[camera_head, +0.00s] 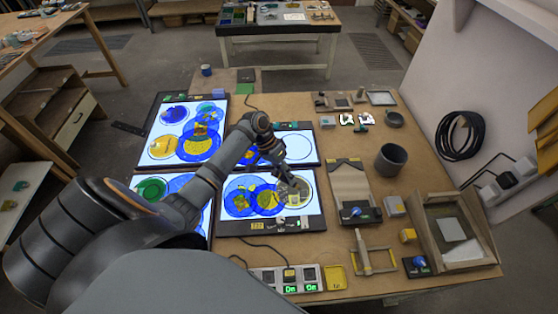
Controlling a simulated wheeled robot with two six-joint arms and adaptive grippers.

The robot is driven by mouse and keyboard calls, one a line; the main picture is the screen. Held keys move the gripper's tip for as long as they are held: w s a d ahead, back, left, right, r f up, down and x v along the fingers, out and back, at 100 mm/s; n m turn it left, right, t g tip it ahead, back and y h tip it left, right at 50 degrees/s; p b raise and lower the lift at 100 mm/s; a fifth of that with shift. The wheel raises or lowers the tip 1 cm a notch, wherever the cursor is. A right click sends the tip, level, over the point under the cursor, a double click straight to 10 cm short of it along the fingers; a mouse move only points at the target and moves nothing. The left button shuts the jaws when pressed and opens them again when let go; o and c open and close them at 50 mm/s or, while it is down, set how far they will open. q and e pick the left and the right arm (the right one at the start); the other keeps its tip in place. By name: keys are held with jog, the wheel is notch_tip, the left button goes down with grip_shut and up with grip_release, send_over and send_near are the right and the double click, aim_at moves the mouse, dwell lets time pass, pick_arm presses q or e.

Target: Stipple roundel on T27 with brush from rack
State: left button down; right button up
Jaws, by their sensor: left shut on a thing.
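My left gripper (289,189) reaches in from the left over the lower middle light panel (262,230). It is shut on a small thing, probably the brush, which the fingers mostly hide. It is over the right-hand pale roundel (299,187) on that panel; I cannot tell whether the tip touches the glass. Blue and yellow roundels (241,196) lie to its left. A wooden rack (376,262) with an upright handle stands to the right. My right gripper is not in view.
Other lit panels (160,155) lie behind and left, partly covered by my arm. A dark grey cup (391,159), a tray (349,190) and a wooden-framed box (455,235) stand on the right. A switch box (286,279) is at the front edge.

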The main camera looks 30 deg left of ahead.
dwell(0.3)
pick_arm(q)
jog(key=shift+f+b, duration=0.35)
jog(key=shift+f, duration=0.45)
jog(key=shift+f, duration=0.25)
dwell(1.2)
jog(key=shift+p, duration=0.3)
notch_tip(320, 180, up, 2)
jog(key=p, duration=0.2)
jog(key=shift+r+p, duration=0.15)
jog(key=shift+p, duration=0.15)
